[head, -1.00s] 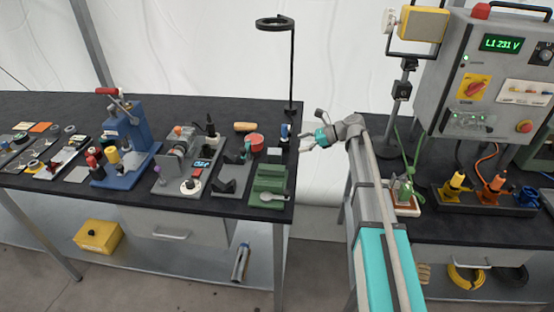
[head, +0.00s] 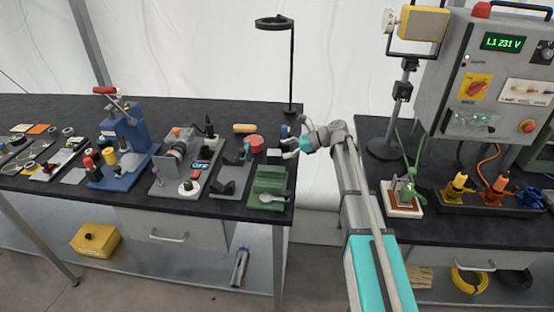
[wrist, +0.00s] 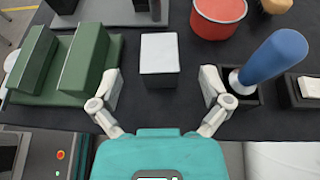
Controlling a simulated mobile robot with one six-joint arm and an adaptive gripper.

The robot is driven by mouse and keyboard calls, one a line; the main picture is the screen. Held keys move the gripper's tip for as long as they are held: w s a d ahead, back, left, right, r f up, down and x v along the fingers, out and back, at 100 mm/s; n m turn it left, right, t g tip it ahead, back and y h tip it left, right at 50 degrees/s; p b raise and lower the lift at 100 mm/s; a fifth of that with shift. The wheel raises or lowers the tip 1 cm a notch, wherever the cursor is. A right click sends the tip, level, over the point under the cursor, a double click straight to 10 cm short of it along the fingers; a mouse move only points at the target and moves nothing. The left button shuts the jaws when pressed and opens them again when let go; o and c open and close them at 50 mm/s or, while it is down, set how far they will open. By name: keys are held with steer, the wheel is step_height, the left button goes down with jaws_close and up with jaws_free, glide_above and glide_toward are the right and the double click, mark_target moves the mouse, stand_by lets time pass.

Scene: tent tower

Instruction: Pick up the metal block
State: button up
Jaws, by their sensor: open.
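The metal block (wrist: 160,53) has a bright silver top and darker sides. In the wrist view it stands on the black table top, centred ahead of my gripper (wrist: 161,86). My gripper is open and empty, with one finger to each side of the block's line and the block slightly beyond the tips. No contact shows. In the head view my gripper (head: 287,149) is over the right end of the left table. The block is small there and hard to make out.
A green vise-like fixture (wrist: 70,70) stands close left of the block. A blue-handled tool (wrist: 272,58) in a black holder is close to the right finger. A red round container (wrist: 217,17) sits behind right. The table's front edge runs beneath my gripper.

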mark_target(275, 152)
steer(key=shift+b+x, duration=0.55)
steer(key=shift+x, duration=1.3)
jaws_close()
steer(key=shift+r, duration=0.2)
step_height(275, 152, up, 10)
steer(key=p, duration=1)
steer(key=shift+f, duration=0.2)
